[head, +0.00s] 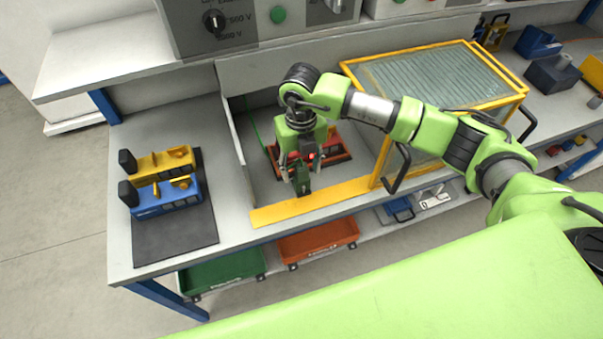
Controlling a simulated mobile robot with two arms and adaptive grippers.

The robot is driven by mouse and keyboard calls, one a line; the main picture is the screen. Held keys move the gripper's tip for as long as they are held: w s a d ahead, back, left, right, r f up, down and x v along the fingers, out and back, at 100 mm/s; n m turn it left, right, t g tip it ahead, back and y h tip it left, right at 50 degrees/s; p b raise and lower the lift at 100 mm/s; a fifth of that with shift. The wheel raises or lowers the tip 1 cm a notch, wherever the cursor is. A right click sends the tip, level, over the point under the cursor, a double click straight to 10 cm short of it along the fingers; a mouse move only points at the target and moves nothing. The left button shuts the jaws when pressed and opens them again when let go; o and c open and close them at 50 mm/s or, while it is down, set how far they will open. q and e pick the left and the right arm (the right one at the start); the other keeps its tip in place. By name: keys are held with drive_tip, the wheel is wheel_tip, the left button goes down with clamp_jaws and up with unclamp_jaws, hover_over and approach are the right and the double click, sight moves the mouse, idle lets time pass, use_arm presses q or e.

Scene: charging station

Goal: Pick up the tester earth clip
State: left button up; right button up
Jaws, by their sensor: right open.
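My right gripper (297,172) points down over the recessed bay of the workbench, just behind the yellow front strip. Its jaws are open. A dark green piece, likely the tester earth clip (300,181), shows at the fingertips. I cannot tell whether it touches the fingers, and the gripper hides part of it. A thin green lead (254,133) runs along the left side of the bay. My left gripper is not in view.
A red-orange unit (334,149) lies in the bay behind the gripper. A yellow-framed clear guard (430,75) stands to the right. Yellow and blue train-like units (165,208) sit on a dark mat (178,240) at left. The yellow strip (320,200) edges the bay.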

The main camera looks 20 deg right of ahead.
sight(302, 179)
wheel_tip(302, 179, down, 2)
drive_tip(key=shift+d+f+p, duration=0.1)
drive_tip(key=shift+f+p, duration=0.15)
drive_tip(key=shift+p, duration=0.75)
wheel_tip(302, 179, down, 2)
drive_tip(key=shift+w+f, duration=0.1)
drive_tip(key=shift+f, duration=0.3)
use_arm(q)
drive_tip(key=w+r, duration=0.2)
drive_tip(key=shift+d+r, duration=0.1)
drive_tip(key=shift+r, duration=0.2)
use_arm(e)
drive_tip(key=c, duration=1.2)
